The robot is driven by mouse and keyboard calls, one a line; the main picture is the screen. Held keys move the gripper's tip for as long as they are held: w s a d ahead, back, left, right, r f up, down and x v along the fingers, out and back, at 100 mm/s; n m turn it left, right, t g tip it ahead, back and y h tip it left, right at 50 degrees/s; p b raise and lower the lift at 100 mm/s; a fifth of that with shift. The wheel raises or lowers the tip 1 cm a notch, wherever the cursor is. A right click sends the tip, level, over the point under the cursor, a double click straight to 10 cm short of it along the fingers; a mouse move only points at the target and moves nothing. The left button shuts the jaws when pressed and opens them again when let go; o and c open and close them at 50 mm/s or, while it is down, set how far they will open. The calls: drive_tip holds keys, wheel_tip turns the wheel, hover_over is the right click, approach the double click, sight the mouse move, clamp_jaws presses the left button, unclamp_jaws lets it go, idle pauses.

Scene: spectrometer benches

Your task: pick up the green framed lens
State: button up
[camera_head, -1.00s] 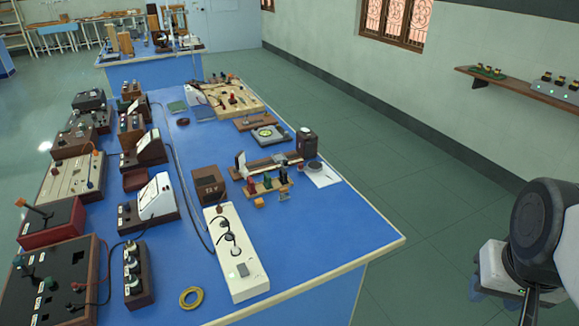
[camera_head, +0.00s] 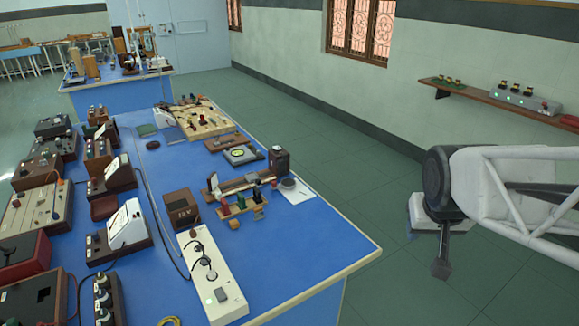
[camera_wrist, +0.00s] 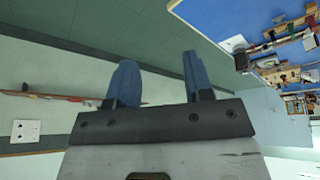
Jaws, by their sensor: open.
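The blue table (camera_head: 330,262) has a clear front right corner. A white power strip (camera_head: 209,272) lies left of the rack, and a dark box (camera_head: 279,161) stands behind it. A wall shelf (camera_head: 470,93) with instruments is at the right.

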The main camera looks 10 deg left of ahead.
drive_tip(key=w+a+f+n+t, duration=0.2)
drive_tip(key=w+a, duration=0.6)
drive_tip(key=w, duration=0.5)
drive_tip(key=n+t+y, duration=0.2)
drive_tip(key=n+y, duration=0.4)
drive_tip(key=y, duration=0.3)
approach(241, 195)
drive_tip(key=shift+w+a+f, duration=0.1)
drive_tip(key=shift+a+f, duration=0.1)
drive_tip(key=shift+a, duration=0.3)
drive_tip(key=shift+x, duration=1.25)
drive_tip(key=shift+w+f, duration=0.1)
drive_tip(key=shift+x, duration=2.5)
